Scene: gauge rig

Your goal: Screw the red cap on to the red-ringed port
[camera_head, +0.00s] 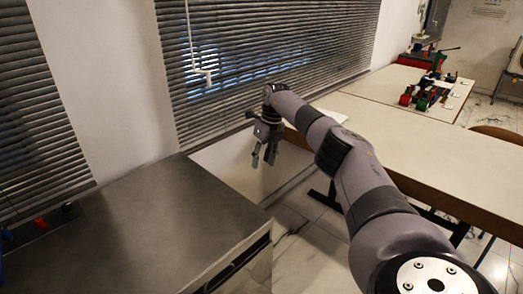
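A small red piece (40,222) stands at the back left of the dark metal-topped cabinet, in a row with a blue piece and a black piece. It is too small to tell whether it is the red cap or part of the red-ringed port. My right gripper (264,160) hangs fingers-down over the gap between the cabinet and the long table, well to the right of the red piece. Its two fingers are apart, with nothing visible between them. My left gripper is not in view.
The blue piece (6,234) and black piece (68,208) flank the red one. The cabinet top (140,235) is otherwise clear. A long pale table (420,150) stands right. Red, green and blue items (425,95) lie on its far end. Blinds cover the back wall.

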